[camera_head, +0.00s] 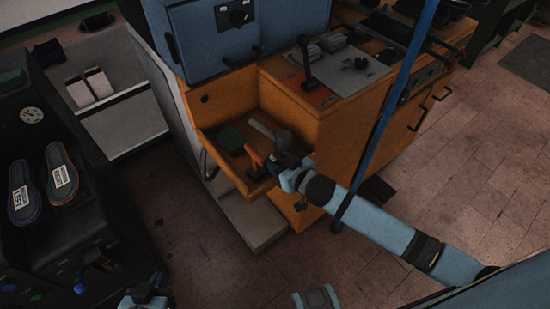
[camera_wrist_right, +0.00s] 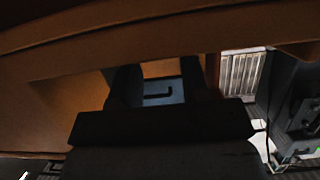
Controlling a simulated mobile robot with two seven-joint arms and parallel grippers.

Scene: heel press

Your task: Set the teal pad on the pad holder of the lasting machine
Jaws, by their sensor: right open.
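A dark green pad (camera_head: 230,138), the closest match to the teal pad, lies in the orange tray (camera_head: 213,128) of the cabinet. My right gripper (camera_head: 268,168) is at the tray's front right, to the right of and nearer than the pad. In the right wrist view its dark fingers (camera_wrist_right: 165,85) stand apart, with no pad visible between them. My left gripper (camera_head: 146,299) is partly cut off at the bottom edge; its fingers are unclear. I cannot tell which part is the lasting machine's pad holder.
A blue pole (camera_head: 384,115) stands near my right arm. A black machine (camera_head: 95,215) with two insoles stands at left. Floor between is clear.

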